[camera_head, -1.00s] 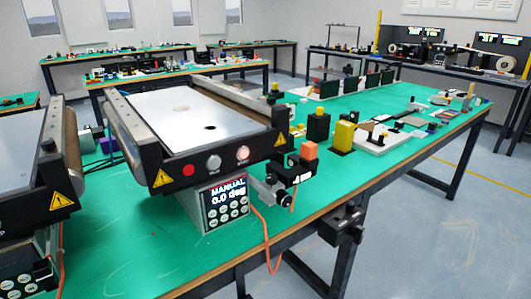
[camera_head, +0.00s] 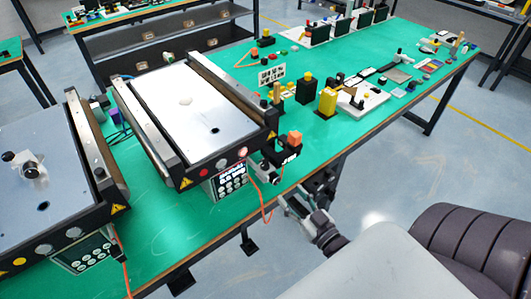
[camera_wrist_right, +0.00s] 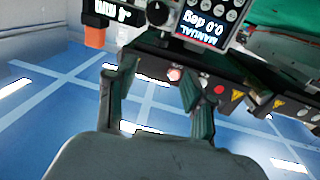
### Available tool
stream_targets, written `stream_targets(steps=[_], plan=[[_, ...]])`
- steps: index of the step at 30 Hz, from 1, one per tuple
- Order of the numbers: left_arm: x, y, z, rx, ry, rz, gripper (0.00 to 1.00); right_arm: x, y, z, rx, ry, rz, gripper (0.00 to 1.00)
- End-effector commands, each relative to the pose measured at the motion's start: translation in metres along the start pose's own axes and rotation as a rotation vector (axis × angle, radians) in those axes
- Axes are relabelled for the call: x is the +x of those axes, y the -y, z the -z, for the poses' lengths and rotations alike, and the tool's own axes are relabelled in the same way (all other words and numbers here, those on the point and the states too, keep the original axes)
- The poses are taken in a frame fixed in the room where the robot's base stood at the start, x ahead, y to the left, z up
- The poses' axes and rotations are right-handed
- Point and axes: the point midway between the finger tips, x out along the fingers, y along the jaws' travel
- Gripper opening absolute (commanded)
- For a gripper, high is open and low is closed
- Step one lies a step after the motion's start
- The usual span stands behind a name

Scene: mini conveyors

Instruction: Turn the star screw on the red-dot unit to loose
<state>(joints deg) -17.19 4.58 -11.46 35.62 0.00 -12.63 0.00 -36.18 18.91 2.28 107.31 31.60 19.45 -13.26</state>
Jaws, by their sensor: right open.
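The red-dot unit is a mini conveyor (camera_head: 185,110) with a red button (camera_head: 203,172) on its front edge. Its display (camera_head: 230,172) sits underneath; in the right wrist view the display (camera_wrist_right: 207,22) appears upside down and reads MANUAL, 0.0 deg. A dark round knob (camera_wrist_right: 157,13) beside the display appears to be the star screw; its lobes are too small to tell. My right gripper (camera_head: 287,200) is just off the table's front edge, below and in front of that corner. Its fingers (camera_wrist_right: 150,78) are apart and empty, clear of the knob. My left gripper is out of view.
An orange block (camera_head: 294,138) on a black holder stands at the unit's right corner. An orange cable (camera_head: 264,205) hangs over the table edge. A second conveyor with a yellow button (camera_head: 19,261) stands at left. Black and yellow blocks (camera_head: 327,102) stand to the right.

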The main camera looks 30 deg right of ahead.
Motion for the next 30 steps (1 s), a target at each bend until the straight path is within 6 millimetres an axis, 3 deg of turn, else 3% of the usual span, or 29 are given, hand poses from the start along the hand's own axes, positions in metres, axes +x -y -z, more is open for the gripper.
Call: stream_targets(steps=[5, 15, 21, 30], plan=[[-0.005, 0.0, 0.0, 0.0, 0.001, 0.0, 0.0, 0.019, -0.001, 0.002, -0.001, -0.007, -0.002, 0.53], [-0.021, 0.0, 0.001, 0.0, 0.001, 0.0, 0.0, 0.091, -0.001, 0.003, -0.001, -0.004, 0.0, 0.53], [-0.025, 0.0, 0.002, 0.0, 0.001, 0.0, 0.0, 0.123, -0.001, 0.002, -0.001, -0.003, 0.0, 0.53], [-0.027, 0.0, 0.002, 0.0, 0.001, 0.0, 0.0, 0.138, 0.0, 0.0, -0.001, -0.002, 0.0, 0.53]])
